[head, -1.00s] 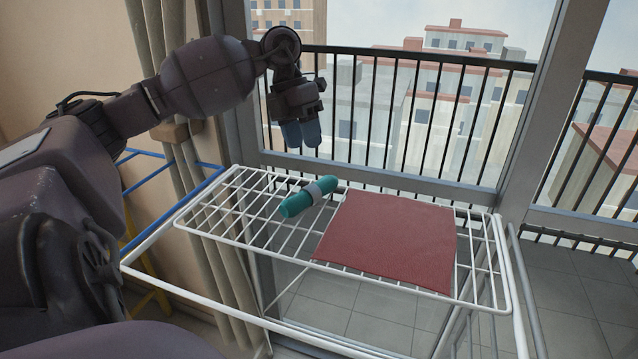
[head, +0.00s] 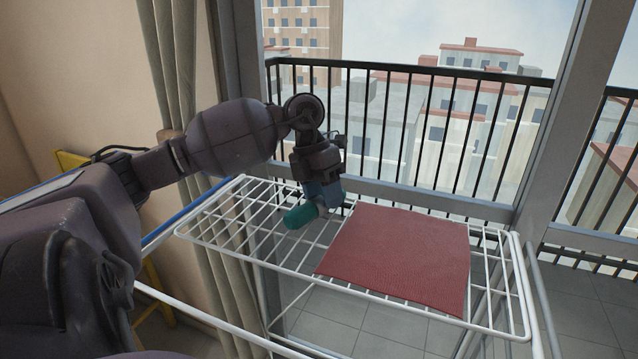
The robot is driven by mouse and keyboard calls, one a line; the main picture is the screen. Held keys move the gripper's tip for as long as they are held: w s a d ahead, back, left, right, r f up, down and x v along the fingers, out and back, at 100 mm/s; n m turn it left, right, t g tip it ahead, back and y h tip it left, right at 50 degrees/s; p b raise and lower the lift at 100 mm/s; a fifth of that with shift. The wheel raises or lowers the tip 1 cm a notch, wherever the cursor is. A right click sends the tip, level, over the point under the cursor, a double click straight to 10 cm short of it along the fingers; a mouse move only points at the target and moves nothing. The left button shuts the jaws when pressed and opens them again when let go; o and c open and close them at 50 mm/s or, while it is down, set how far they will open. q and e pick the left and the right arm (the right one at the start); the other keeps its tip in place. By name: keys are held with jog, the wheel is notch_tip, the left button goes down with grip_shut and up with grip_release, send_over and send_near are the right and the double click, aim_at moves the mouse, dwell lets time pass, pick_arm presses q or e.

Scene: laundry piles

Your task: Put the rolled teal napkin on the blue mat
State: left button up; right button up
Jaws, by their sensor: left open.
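The rolled teal napkin (head: 300,216), with a pale band around it, lies on the white wire drying rack, left of the mat. The mat (head: 398,256) on the rack looks dark red, not blue; no blue mat shows. My left gripper (head: 323,200) is open and down at the napkin, its blue fingers around or just over the banded part. The fingers hide the napkin's far end, and I cannot tell whether they touch it. My right gripper is not in view.
The white drying rack (head: 215,225) has open wire bars, with bare room left of the napkin. A black balcony railing (head: 400,130) and window frame stand behind it. A curtain (head: 175,60) hangs at the left.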

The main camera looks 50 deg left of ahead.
pick_arm(q)
jog(key=c, duration=0.7)
jog(key=shift+o, duration=0.2)
jog(key=shift+r, duration=0.15)
